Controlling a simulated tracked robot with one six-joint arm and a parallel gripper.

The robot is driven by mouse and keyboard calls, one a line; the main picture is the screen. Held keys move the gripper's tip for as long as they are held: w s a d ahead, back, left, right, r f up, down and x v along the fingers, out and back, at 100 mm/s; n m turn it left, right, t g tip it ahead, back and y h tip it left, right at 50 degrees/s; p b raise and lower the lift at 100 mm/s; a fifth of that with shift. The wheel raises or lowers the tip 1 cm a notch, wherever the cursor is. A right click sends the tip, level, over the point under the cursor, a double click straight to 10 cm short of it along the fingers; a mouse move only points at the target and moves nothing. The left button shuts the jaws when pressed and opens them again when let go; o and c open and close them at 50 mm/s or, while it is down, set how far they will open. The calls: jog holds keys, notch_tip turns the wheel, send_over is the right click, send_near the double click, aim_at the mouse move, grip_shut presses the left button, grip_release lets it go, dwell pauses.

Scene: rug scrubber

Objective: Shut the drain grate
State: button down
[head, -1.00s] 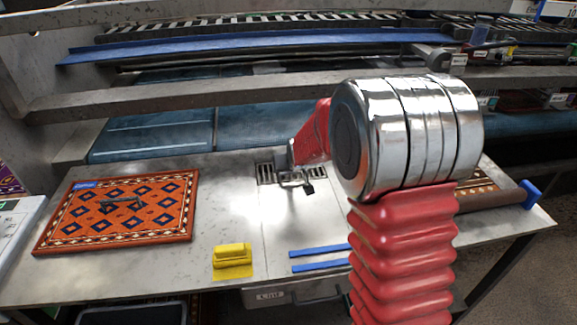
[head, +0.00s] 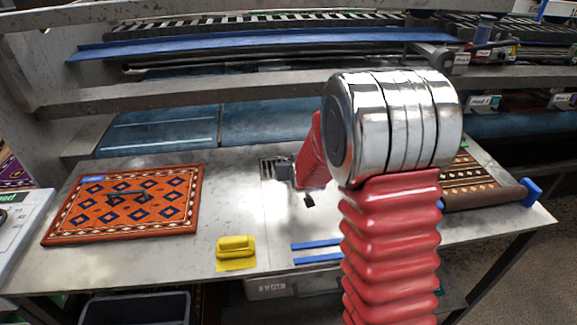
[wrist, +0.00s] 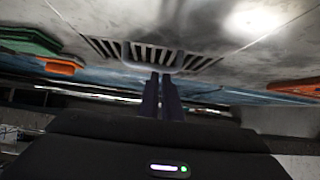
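The drain grate (head: 268,168) is a dark slotted strip set into the grey metal table, partly hidden in the head view by my red arm and wrist. In the wrist view the slotted grate (wrist: 155,52) spans the upper middle, with a slotted centre section and more slots at each side. My gripper (wrist: 161,76) has its two dark fingers close together with only a thin gap, their tips at the near edge of the centre section. I see nothing clearly held between them. Whether the tips touch the grate, and how far it is tilted, I cannot tell.
A patterned orange rug (head: 125,205) lies on the table's left. A yellow brush (head: 236,252) and blue strips (head: 318,251) lie near the front edge. A partly rolled rug (head: 485,190) is at the right. A rail (head: 250,92) crosses behind the table.

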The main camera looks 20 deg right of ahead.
jog(key=shift+g, duration=0.5)
jog(key=f, duration=0.1)
jog(key=s+f, duration=0.2)
jog(key=shift+d+f, duration=0.3)
jog(key=shift+d, duration=0.05)
jog(key=shift+w+f, duration=0.4)
jog(key=shift+w, duration=0.1)
jog(key=shift+s+a+r, duration=0.1)
jog(key=shift+a+r, duration=0.05)
jog(key=shift+a, duration=0.05)
jog(key=shift+r, duration=0.4)
jog(key=shift+t, duration=0.4)
jog(key=r, duration=0.2)
jog(key=w+r, duration=0.1)
jog(key=r, duration=0.2)
jog(key=shift+w+d+r, duration=0.15)
jog(key=shift+d+r, duration=0.1)
jog(key=shift+r, duration=0.15)
jog(key=s+f, duration=0.1)
jog(key=s, duration=0.1)
jog(key=s+a+f, duration=0.1)
jog(key=s+f, duration=0.1)
jog(key=s, duration=0.1)
jog(key=s+f, duration=0.1)
jog(key=s, duration=0.2)
jog(key=shift+s+a+f, duration=0.1)
jog(key=shift+a+f, duration=0.1)
jog(key=shift+f, duration=0.1)
jog(key=shift+r, duration=0.1)
